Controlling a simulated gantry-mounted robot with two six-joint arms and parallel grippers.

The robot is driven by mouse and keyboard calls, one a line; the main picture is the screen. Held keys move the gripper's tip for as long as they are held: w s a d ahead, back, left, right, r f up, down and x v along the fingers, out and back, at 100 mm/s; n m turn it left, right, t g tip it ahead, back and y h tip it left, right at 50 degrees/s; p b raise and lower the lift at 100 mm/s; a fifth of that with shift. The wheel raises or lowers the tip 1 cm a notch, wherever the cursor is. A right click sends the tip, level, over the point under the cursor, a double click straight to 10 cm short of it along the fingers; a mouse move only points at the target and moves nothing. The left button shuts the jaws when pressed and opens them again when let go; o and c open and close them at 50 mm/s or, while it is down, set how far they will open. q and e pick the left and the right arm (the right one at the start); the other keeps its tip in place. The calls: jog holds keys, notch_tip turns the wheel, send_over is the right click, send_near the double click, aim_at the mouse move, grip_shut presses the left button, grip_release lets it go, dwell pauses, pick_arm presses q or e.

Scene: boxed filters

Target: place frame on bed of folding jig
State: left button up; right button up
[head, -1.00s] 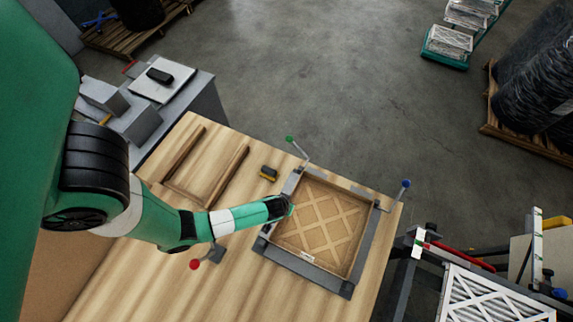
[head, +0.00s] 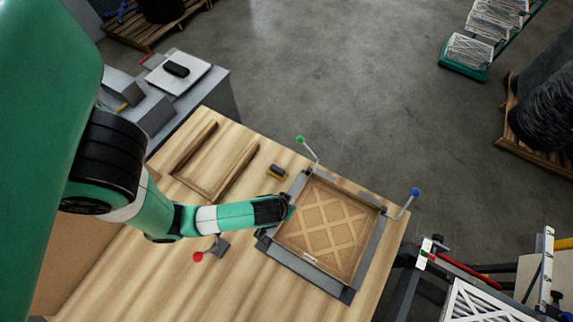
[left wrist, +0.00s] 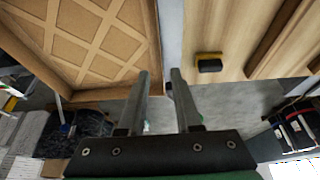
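The frame (head: 325,224), a square brown cardboard tray with a diagonal lattice, lies within the grey folding jig (head: 302,266) on the wooden table. The jig's grey edges show around it; the bed under it is hidden. My left gripper (head: 289,207) is at the frame's left side. In the left wrist view the gripper's two fingers (left wrist: 160,100) are apart with nothing clamped between them. There the frame (left wrist: 95,35) is left of the fingers, and a grey jig strip (left wrist: 172,40) runs behind the gap. My right gripper is not in view.
Levers with a green knob (head: 300,139), a blue knob (head: 415,192) and a red knob (head: 198,257) stand around the jig. A yellow-black block (head: 277,172) and wooden strips (head: 238,172) lie on the table (head: 150,275). A white-latticed filter (head: 480,305) is at lower right.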

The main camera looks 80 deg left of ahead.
pick_arm(q)
jog(key=shift+s+d+r, duration=0.1)
jog(key=shift+r, duration=0.25)
